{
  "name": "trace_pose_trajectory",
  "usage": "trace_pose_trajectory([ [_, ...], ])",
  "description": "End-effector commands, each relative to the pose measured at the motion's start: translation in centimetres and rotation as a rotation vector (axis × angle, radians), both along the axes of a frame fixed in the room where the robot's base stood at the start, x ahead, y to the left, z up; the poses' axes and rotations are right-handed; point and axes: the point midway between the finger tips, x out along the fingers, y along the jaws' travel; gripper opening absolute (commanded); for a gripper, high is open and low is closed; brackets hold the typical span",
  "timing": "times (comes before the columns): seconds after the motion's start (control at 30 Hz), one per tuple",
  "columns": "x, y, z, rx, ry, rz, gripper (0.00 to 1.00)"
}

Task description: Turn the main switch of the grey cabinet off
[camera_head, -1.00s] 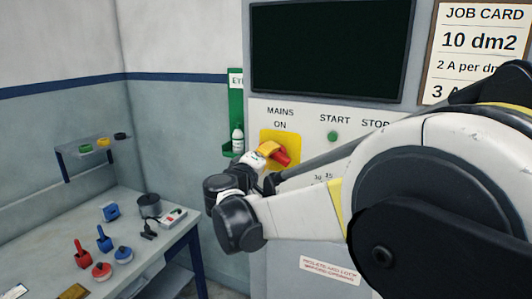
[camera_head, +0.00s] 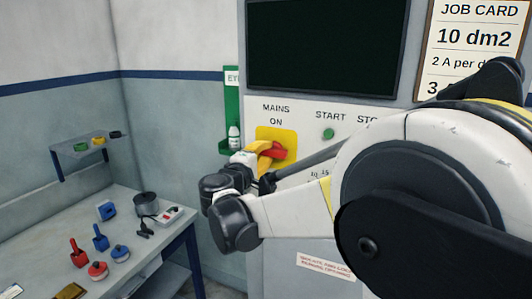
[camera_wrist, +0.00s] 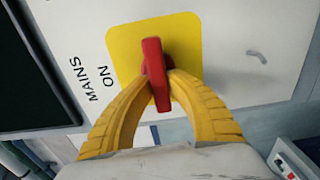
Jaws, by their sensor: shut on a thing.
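The main switch is a red handle (camera_wrist: 154,66) on a yellow plate (camera_wrist: 190,42), under the words MAINS and ON on the grey cabinet (camera_head: 296,226). In the head view the red handle (camera_head: 276,152) lies about level, tilted slightly. My gripper (camera_wrist: 158,78) has its two yellow fingers shut on the red handle, one on each side. In the head view my gripper (camera_head: 265,149) reaches the handle from the left, and my wrist and arm cover part of the cabinet front.
A dark screen (camera_head: 320,45) is above the switch. A green START button (camera_head: 328,133) is to its right. A green eyewash holder (camera_head: 232,105) with a bottle is at the left. A workbench (camera_head: 150,262) holds several tools, and a job card (camera_head: 480,45) hangs at the upper right.

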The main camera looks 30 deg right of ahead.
Motion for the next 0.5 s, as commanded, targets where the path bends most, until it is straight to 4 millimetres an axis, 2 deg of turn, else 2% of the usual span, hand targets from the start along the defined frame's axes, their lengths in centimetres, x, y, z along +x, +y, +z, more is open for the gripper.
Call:
trace_pose_trajectory([
  [0.23,-0.01,-0.06,0.04,-0.001,0.0,-0.001,0.0],
  [0.27,-0.01,-0.06,0.04,-0.001,-0.001,-0.001,0.28],
  [0.3,-0.01,-0.06,0.04,-0.001,-0.001,-0.001,0.4],
  [0.5,-0.01,-0.03,0.02,0.0,0.0,-0.001,0.41],
])
